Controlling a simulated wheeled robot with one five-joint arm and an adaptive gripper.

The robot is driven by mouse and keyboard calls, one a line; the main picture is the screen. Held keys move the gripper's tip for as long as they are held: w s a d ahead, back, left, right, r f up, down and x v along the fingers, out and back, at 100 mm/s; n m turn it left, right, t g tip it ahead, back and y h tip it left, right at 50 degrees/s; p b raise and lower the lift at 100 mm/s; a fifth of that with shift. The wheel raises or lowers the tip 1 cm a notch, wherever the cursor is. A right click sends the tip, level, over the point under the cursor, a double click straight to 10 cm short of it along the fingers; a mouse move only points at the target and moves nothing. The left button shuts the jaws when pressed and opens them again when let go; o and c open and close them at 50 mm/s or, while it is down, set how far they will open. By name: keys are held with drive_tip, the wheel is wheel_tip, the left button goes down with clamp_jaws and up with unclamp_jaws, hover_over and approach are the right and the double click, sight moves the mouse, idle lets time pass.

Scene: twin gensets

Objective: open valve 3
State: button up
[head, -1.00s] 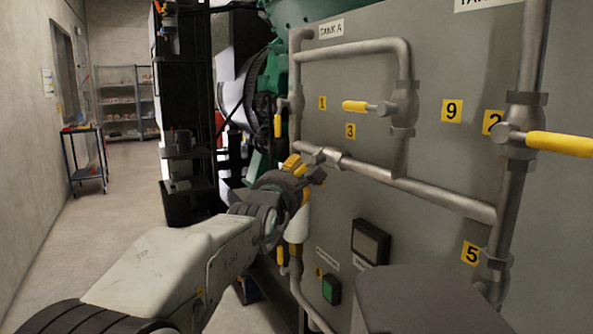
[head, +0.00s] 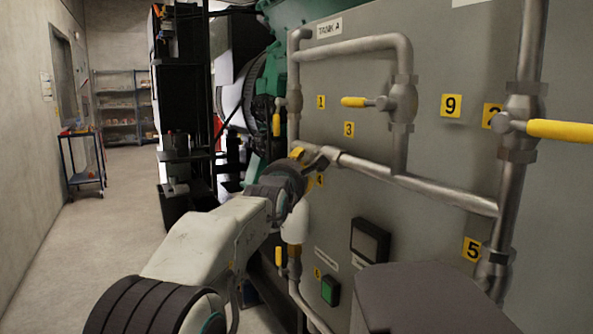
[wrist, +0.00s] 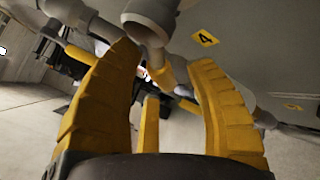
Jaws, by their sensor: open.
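Yellow tag 3 (head: 349,129) is on the grey panel. Just above it, a valve (head: 403,102) on a vertical pipe has a yellow lever (head: 354,102) pointing left, crosswise to the pipe. My gripper (head: 299,154) is below and left of that lever, by the lower pipe and tag 4 (head: 319,180). The wrist view shows my gripper (wrist: 160,65) open, with two yellow fingers apart. A slim yellow bar stands between them; I cannot tell what it belongs to. Tag 4 also shows there (wrist: 205,38). I cannot pick out valve 3's lever in the wrist view.
Valve 1's lever (head: 277,124) hangs down to the left. A long yellow lever (head: 560,130) sticks out right, near tag 2. Tag 9 (head: 451,105) is on the panel between. The lower pipe (head: 440,190) crosses the panel. Floor is clear at left, before a blue cart (head: 83,160).

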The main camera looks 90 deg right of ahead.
clamp_jaws()
idle(0.4)
